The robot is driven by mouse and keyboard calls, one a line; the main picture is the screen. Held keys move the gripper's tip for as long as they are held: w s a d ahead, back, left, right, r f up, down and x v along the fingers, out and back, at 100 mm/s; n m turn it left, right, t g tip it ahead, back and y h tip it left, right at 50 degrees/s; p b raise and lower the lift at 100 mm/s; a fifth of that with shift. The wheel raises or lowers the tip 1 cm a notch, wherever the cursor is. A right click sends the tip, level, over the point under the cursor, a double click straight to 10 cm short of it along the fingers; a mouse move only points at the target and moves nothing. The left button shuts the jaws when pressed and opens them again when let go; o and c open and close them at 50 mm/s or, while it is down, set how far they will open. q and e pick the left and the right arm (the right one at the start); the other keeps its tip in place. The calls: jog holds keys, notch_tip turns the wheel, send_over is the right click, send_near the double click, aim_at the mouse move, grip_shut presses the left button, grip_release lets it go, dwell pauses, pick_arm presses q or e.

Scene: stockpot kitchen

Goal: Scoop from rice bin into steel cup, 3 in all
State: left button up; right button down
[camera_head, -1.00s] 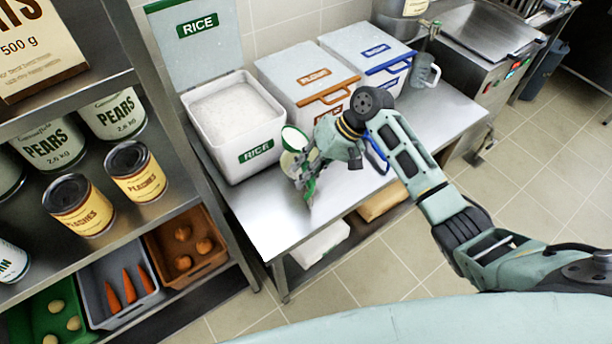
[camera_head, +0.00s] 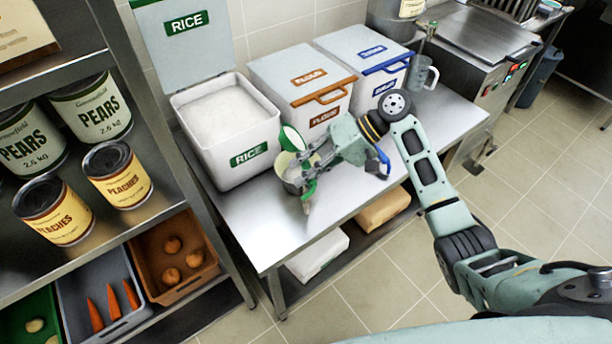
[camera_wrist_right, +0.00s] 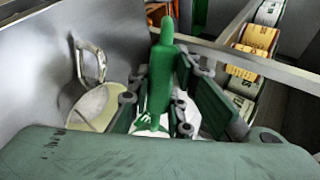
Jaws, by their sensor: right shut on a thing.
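My right gripper (camera_head: 316,168) is shut on the green scoop (camera_head: 292,138). The steel cup (camera_head: 290,182) is on the table just below the scoop, partly hidden by the gripper. Its handle (camera_wrist_right: 91,62) and a pale cream inside show in the wrist view; I cannot tell how much rice it holds. The open rice bin (camera_head: 268,130) stands behind, with white rice (camera_head: 222,118) inside. My left gripper is out of view.
Closed bins with an orange handle (camera_head: 315,75) and a blue handle (camera_head: 372,55) stand right of the rice bin. A clear jug (camera_head: 424,73) is beyond them. A shelf with cans (camera_head: 118,172) and crates borders the left. The table's front (camera_head: 265,240) is clear.

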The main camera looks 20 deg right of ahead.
jog(key=y+b, duration=0.1)
jog(key=d+y, duration=0.1)
jog(key=shift+f+y+b, duration=0.3)
jog(key=shift+f+b, duration=0.1)
jog(key=d+y+b, duration=0.1)
jog(key=y+b, duration=0.1)
jog(key=b, duration=0.1)
jog(key=d+y+b, duration=0.1)
jog(key=y+b, duration=0.2)
jog(key=b, duration=0.1)
jog(key=d+f+y+b, duration=0.1)
jog(key=y+b, duration=0.2)
jog(key=shift+b, duration=0.3)
jog(key=shift+r, duration=0.1)
